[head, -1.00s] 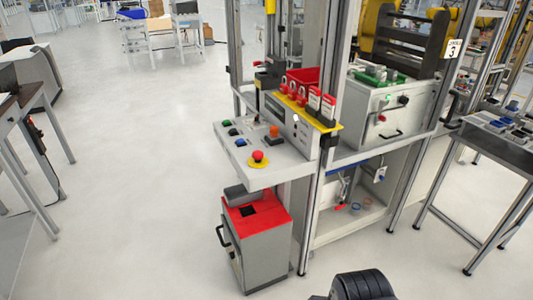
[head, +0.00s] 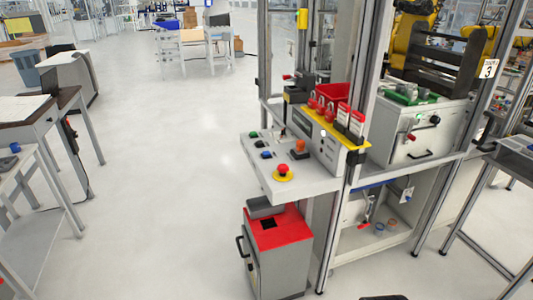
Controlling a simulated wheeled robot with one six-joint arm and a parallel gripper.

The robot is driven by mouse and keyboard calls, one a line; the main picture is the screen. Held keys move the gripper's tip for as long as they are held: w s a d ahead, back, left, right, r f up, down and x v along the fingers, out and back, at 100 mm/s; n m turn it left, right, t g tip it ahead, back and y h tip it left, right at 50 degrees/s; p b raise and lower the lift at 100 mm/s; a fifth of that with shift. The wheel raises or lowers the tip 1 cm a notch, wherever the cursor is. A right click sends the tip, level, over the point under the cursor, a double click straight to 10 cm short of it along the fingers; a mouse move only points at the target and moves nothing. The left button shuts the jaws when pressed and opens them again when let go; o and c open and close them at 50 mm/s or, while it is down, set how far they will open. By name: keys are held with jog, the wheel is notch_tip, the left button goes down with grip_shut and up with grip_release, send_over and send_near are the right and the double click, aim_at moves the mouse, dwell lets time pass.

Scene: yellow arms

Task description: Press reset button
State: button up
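A grey control panel (head: 290,184) juts out from the workcell frame at the centre of the head view. It carries a red mushroom button on a yellow base (head: 283,170) near its front edge. Several small dark, green and blue buttons (head: 266,154) sit along its left side, and an orange knob-like part (head: 300,147) stands further back. I cannot read any label that tells which one is the reset button. My gripper is not in view. A dark rounded shape at the bottom edge is cut off, and nothing touches the panel.
A grey bin with a red top (head: 278,232) stands under the panel. Red padlocks on a yellow shelf (head: 352,139) sit behind it. Metal frame posts rise to the right. Tables (head: 40,125) line the left side. The floor (head: 165,200) between is clear.

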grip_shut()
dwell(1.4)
